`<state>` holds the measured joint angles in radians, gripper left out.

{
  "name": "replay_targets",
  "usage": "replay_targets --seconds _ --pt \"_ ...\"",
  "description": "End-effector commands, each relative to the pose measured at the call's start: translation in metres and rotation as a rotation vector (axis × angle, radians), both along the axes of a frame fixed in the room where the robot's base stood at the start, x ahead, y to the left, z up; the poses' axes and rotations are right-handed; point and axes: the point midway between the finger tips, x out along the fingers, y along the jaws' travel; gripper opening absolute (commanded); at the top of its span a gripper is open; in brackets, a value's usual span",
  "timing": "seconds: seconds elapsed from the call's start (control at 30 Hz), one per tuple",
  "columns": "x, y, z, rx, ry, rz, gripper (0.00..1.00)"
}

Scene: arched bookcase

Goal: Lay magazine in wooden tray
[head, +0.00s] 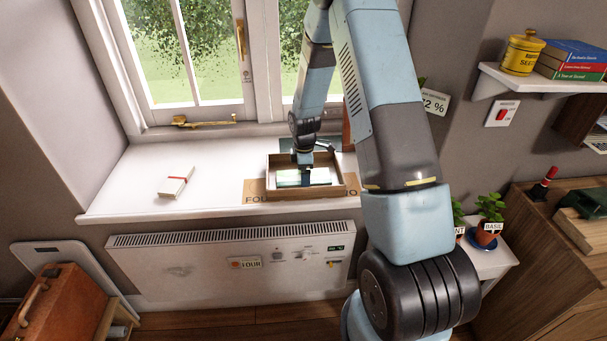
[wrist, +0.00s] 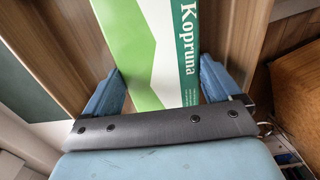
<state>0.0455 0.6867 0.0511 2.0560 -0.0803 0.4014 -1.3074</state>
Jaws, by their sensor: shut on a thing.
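The magazine (wrist: 150,50) is white and green with "Kopruna" printed along a dark green strip. It shows between the two blue fingers of my gripper (wrist: 160,88) in the wrist view, and the gripper is shut on it. In the head view the magazine (head: 318,177) lies low within the outline of the wooden tray (head: 303,192), with my gripper (head: 306,177) above it. I cannot tell whether it touches the tray floor. The tray stands on the white window sill. Its wooden surface (wrist: 75,40) also shows around the magazine in the wrist view.
A banded paper bundle (head: 175,187) lies on the sill (head: 225,165) to the left, with clear sill between. A cardboard piece (head: 255,190) with printed letters lies under the tray. A heater (head: 200,265) is below. A window handle (head: 195,123) projects behind.

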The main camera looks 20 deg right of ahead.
Motion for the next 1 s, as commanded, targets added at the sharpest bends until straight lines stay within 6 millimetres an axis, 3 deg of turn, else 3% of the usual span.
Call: replay_targets --seconds 0.27,0.3,0.37,0.73,1.0 --pt "0.0 0.0 -0.001 0.0 0.0 0.0 0.58" --pt "0.0 0.0 -0.001 0.0 0.0 0.0 0.94" --pt "0.0 0.0 -0.001 0.0 0.0 0.0 0.99" --pt "0.001 -0.001 0.007 0.001 -0.002 -0.001 1.0" --pt "0.001 -0.002 0.048 0.0 -0.005 -0.001 1.0"
